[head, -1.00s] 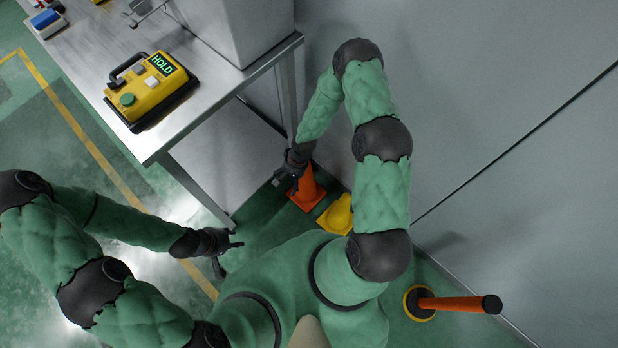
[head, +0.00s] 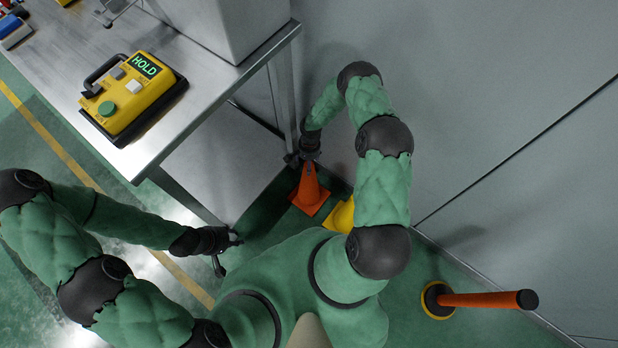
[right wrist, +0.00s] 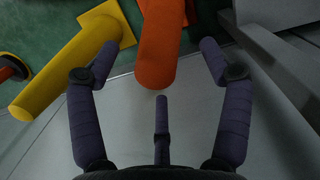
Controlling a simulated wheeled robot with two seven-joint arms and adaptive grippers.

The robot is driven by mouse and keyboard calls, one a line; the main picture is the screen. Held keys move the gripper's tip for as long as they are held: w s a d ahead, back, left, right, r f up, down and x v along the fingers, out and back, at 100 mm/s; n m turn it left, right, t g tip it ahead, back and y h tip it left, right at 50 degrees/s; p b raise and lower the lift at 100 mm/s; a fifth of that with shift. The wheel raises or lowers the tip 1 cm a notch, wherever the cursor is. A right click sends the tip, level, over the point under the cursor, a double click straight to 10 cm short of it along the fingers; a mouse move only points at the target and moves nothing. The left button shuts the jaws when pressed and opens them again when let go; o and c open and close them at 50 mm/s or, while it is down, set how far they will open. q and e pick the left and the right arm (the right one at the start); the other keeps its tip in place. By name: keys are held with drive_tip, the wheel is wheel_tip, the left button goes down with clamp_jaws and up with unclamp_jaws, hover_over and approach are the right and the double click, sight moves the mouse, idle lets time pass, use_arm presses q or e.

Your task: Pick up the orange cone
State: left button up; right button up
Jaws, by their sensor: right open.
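The orange cone (head: 310,191) stands upright on the green floor beside the table in the head view. My right gripper (head: 306,160) is at the cone's top there. In the right wrist view the orange cone (right wrist: 158,50) reaches in from the top, its tip between the spread fingers of my right gripper (right wrist: 160,60). The fingers look open and do not visibly touch the cone. My left gripper (head: 228,250) is over the floor at the lower left, away from the cone; its fingers look apart and empty.
A yellow cone (head: 340,216) stands close beside the orange one, also seen in the right wrist view (right wrist: 65,70). A metal table (head: 160,140) with a yellow control box (head: 133,97) is at the left. A grey wall (head: 480,110) and an orange post (head: 480,300) are at the right.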

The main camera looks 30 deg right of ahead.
drive_tip(key=shift+s+f+b, duration=0.2)
drive_tip(key=shift+f+b, duration=0.55)
drive_tip(key=shift+f, duration=0.55)
drive_tip(key=shift+s+f+b, duration=0.15)
drive_tip(key=shift+f+b, duration=0.55)
drive_tip(key=shift+f, duration=0.6)
drive_tip(key=shift+r, duration=0.1)
drive_tip(key=shift+c, duration=0.7)
clamp_jaws()
